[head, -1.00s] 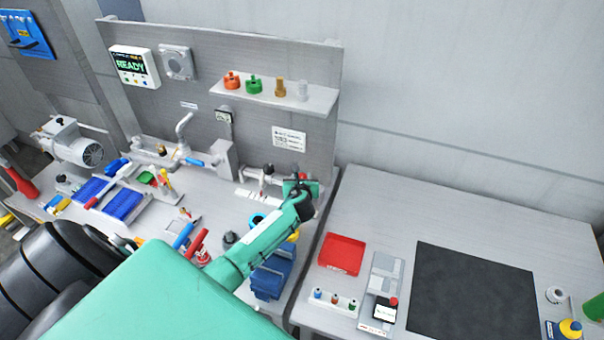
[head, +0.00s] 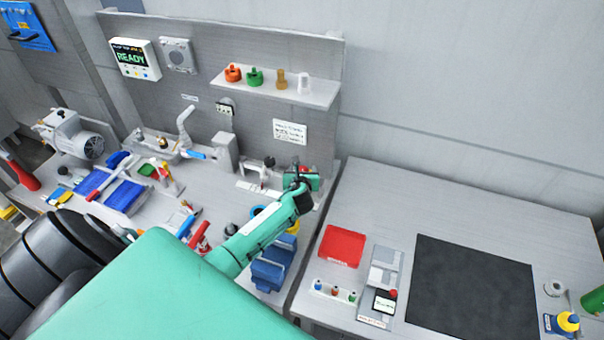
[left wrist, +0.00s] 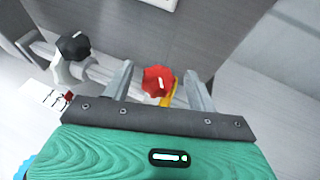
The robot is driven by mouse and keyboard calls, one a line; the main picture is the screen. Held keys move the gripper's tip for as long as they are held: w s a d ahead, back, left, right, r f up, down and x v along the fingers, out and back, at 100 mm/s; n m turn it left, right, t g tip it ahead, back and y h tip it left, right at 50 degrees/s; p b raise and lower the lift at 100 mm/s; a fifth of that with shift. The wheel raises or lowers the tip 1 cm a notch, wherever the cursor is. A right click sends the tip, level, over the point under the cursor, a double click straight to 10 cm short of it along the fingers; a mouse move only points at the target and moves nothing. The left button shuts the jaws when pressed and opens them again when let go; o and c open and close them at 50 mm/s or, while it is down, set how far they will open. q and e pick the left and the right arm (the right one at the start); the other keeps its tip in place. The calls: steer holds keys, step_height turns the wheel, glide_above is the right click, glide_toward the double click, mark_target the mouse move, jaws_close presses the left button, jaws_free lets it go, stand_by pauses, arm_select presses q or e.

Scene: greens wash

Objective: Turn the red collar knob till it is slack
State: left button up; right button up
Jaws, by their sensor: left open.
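The red collar knob (left wrist: 158,81) shows in the left wrist view, a lobed red knob with a white mark on its face. It sits between the two spread fingers of my left gripper (left wrist: 158,88), with a visible gap on each side. In the head view my left gripper (head: 302,180) is at the right end of the bench fitting, against the back panel. There the arm and gripper hide most of the knob. My right gripper is not in view.
A black knob (left wrist: 72,46) on a grey pipe fitting stands left of the red knob. A shelf (head: 285,92) with several small fittings is above. The right table holds a red tray (head: 341,246) and a dark mat (head: 472,290).

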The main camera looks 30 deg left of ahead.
arm_select(q)
steer(key=b+v, duration=0.3)
steer(key=v, duration=1)
steer(key=shift+s+r, duration=0.2)
steer(key=shift+s, duration=0.1)
steer(key=shift+d, duration=0.15)
